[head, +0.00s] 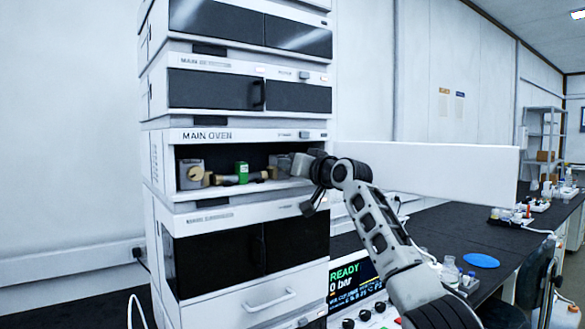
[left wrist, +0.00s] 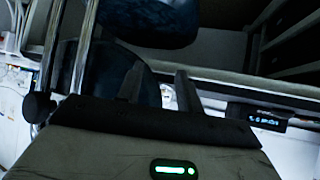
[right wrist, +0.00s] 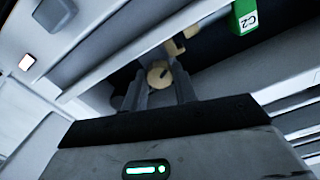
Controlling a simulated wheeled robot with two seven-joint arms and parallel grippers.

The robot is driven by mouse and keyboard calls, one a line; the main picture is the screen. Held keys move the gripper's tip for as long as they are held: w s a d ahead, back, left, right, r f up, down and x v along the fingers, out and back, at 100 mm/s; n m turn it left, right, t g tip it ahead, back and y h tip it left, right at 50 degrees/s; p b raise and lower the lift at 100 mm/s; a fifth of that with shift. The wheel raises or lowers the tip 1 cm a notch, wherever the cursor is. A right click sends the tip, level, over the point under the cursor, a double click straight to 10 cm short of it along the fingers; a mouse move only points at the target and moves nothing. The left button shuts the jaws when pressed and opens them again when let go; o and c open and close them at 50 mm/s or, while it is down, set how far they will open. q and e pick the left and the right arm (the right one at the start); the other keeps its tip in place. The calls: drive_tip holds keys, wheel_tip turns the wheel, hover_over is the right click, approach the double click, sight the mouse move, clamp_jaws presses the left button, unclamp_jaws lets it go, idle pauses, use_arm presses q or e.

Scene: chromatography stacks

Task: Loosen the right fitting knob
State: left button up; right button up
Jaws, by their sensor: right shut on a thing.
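The compartment marked MAIN OVEN (head: 240,135) is open in the head view. A green column piece (head: 242,168) lies across its middle, and its "C2" end (right wrist: 245,18) shows in the right wrist view. A tan left knob (head: 197,174) sits on a grey block at the left. My right gripper (head: 287,166) reaches into the compartment from the right. In the right wrist view its fingers are shut on the round tan right fitting knob (right wrist: 158,74); in the head view the gripper hides this knob. My left gripper (left wrist: 158,88) has its fingers apart, with nothing seen between them.
The oven door (head: 440,172) stands swung out to the right, beside my right arm. More stacked modules are above and below the oven. A display panel reading READY (head: 352,278) stands at the lower right. A dark bench (head: 470,235) with small bottles extends behind.

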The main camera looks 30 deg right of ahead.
drive_tip(key=o, duration=0.7)
drive_tip(key=shift+f, duration=0.25)
drive_tip(key=shift+r, duration=0.1)
drive_tip(key=shift+s, duration=0.1)
